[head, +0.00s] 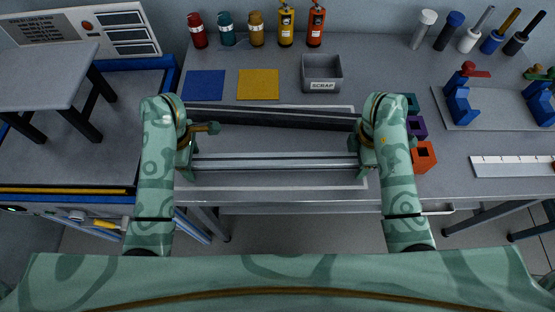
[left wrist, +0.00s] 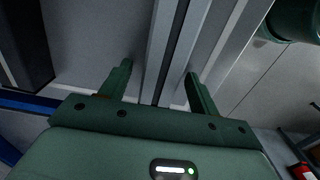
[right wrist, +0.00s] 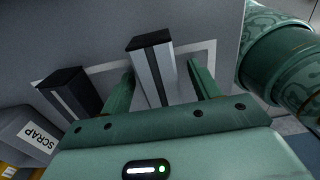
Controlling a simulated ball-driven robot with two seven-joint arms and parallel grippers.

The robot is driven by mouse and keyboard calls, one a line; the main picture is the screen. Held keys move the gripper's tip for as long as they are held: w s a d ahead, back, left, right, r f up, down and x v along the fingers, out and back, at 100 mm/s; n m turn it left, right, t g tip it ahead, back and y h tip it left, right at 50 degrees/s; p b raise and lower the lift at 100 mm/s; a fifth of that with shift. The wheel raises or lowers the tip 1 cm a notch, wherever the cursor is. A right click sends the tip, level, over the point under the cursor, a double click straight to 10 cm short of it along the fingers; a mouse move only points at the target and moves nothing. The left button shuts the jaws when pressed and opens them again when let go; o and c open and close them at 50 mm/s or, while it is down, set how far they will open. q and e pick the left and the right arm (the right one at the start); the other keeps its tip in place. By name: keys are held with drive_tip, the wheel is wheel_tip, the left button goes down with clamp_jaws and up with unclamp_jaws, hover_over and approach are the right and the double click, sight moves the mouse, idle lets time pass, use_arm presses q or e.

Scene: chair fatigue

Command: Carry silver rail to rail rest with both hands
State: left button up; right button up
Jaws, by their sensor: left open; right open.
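The silver rail (head: 275,163) lies left to right near the front of the grey table, inside a white outline. My left gripper (head: 190,160) is at its left end and my right gripper (head: 364,160) is at its right end. Both are open. In the left wrist view the rail (left wrist: 178,45) passes between the spread fingers (left wrist: 158,72). In the right wrist view the rail's end (right wrist: 152,66) stands between the fingers (right wrist: 160,70). I cannot tell whether any finger touches it. I cannot make out a rail rest for certain.
A black rail (head: 270,118) lies behind the silver one. A grey scrap bin (head: 322,80), a blue mat (head: 205,84) and a yellow mat (head: 258,84) are further back. An orange block (head: 424,158) sits close right of my right gripper. A ruler (head: 510,166) lies right.

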use_arm(q)
clamp_jaws()
use_arm(e)
clamp_jaws()
drive_tip(key=shift+w+r, duration=0.1)
